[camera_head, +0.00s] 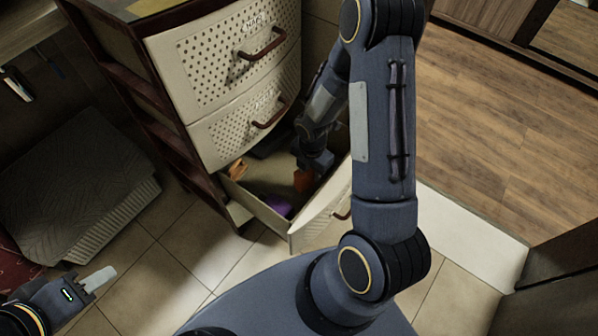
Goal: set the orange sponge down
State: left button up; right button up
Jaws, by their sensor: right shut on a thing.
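The orange sponge (302,181) is at the tip of my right gripper (310,168), inside the open bottom drawer (262,211) of the cabinet. My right gripper is shut on the sponge, and its fingers are small and dark here. Whether the sponge touches the drawer floor I cannot tell. My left gripper (97,280) is low at the left, far from the sponge, over the tiled floor. Its pale fingertips show, but I cannot tell whether they are apart.
A purple thing (280,207) and an orange-brown thing (237,168) lie in the drawer. The cabinet's two upper drawers (228,62) are shut above it. A grey ribbed thing (75,185) stands at the left. Tiled floor (160,285) is clear between it and my base.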

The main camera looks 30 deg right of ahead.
notch_tip(320, 180, down, 2)
jog(key=w, duration=0.1)
jog(key=w+a+b, duration=0.1)
jog(key=w, duration=0.1)
jog(key=shift+w+a+f+b, duration=0.3)
jog(key=shift+w+a+f, duration=0.05)
jog(key=shift+w+f, duration=0.05)
jog(key=shift+f, duration=0.2)
jog(key=shift+f, duration=0.15)
jog(key=o, duration=1.1)
jog(key=shift+c, duration=0.2)
jog(key=shift+r, duration=0.3)
notch_tip(320, 180, up, 7)
jog(key=p, duration=0.2)
jog(key=shift+p, duration=0.3)
